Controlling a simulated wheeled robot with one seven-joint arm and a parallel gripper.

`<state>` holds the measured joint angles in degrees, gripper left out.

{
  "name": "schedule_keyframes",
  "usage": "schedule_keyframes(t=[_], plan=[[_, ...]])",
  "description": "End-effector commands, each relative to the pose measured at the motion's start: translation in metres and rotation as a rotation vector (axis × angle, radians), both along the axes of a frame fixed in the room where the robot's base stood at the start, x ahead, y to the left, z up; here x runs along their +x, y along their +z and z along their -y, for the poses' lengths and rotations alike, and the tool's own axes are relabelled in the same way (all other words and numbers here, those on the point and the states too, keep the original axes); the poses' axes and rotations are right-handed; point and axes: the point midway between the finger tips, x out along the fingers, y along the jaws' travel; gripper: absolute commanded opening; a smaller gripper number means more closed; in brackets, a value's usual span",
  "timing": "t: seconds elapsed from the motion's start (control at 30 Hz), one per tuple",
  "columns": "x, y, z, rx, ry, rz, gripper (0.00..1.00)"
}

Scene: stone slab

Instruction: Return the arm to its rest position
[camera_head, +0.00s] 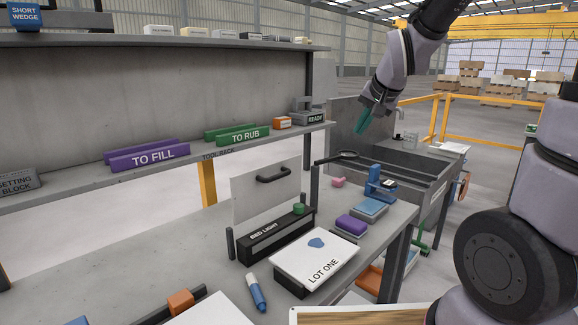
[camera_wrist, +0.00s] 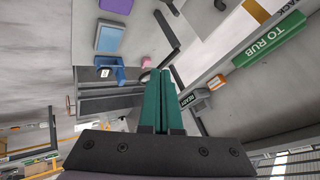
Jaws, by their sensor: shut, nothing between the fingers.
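My gripper (camera_head: 362,121) hangs from my raised arm at the upper right of the head view, above the grey sink-like trough (camera_head: 442,190). Its green fingers point down and are shut with nothing between them. In the wrist view the two green fingers (camera_wrist: 159,97) lie side by side in the middle. Nothing touches the gripper in either view.
A shelf (camera_head: 75,183) with TO FILL and TO RUB blocks runs left. A yellow rail (camera_head: 490,124) stands behind.

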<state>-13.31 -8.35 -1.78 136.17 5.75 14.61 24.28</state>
Motion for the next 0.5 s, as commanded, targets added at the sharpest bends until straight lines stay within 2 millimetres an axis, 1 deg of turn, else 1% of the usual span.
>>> schedule_keyframes(t=[0.03,0.07,0.1,0.17,0.2,0.3,0.4,0.5], plan=[[-0.019,0.018,0.013,-0.003,-0.002,0.005,0.00],[-0.030,0.026,0.019,-0.006,0.001,0.002,0.00],[-0.045,0.035,0.026,-0.011,0.005,-0.002,0.00],[-0.069,0.048,0.036,-0.018,0.012,-0.009,0.00],[-0.085,0.055,0.041,-0.023,0.017,-0.014,0.00],[-0.124,0.068,0.052,-0.033,0.032,-0.023,0.00],[-0.156,0.075,0.057,-0.040,0.046,-0.032,0.00],[-0.177,0.078,0.060,-0.044,0.056,-0.037,0.00]])
